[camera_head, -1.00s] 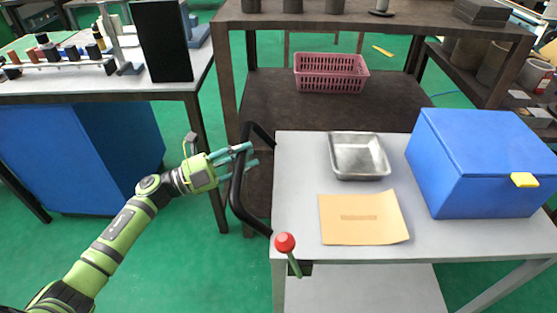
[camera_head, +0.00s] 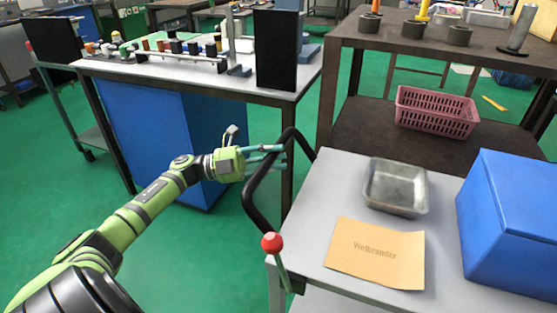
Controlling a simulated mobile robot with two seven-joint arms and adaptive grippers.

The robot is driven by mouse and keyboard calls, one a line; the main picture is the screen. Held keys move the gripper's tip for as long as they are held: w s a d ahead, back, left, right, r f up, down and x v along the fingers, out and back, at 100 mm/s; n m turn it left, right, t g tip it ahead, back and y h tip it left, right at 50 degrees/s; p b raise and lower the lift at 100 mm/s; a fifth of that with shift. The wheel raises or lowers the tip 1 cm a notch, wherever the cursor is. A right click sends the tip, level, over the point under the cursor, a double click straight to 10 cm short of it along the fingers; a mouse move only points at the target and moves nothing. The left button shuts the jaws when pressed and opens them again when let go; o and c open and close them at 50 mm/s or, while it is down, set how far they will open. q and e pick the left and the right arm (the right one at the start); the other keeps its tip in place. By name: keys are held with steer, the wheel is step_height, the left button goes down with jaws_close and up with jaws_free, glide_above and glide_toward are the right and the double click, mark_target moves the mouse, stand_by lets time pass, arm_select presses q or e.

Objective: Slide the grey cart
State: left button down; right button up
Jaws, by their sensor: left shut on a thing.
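The grey cart (camera_head: 335,181) stands at the right, with a light grey top and a bent black push handle (camera_head: 254,196) on its left end. A red-knobbed lever (camera_head: 272,242) is at its near left corner. My left gripper (camera_head: 280,156), on a green arm, is at the upper part of the handle, with its teal fingers shut on it. The exact finger contact is partly hidden. My right gripper is out of view.
The cart carries a metal tray (camera_head: 396,187), a tan envelope (camera_head: 375,253) and a blue box (camera_head: 512,225). A brown shelf table (camera_head: 440,55) with a pink basket (camera_head: 436,111) stands close behind. A workbench (camera_head: 190,75) is at the left. Green floor (camera_head: 60,215) is open at left.

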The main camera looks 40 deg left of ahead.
arm_select(q)
steer(key=shift+a+r, duration=0.1)
steer(key=shift+a, duration=0.05)
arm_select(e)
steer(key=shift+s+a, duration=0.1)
arm_select(q)
steer(key=c, duration=0.9)
jaws_free()
steer(key=shift+c, duration=0.2)
steer(key=shift+o, duration=0.5)
steer(key=shift+s+a, duration=0.1)
steer(key=shift+a, duration=0.05)
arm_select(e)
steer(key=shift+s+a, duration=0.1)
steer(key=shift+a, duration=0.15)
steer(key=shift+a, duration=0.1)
arm_select(q)
steer(key=v, duration=1.2)
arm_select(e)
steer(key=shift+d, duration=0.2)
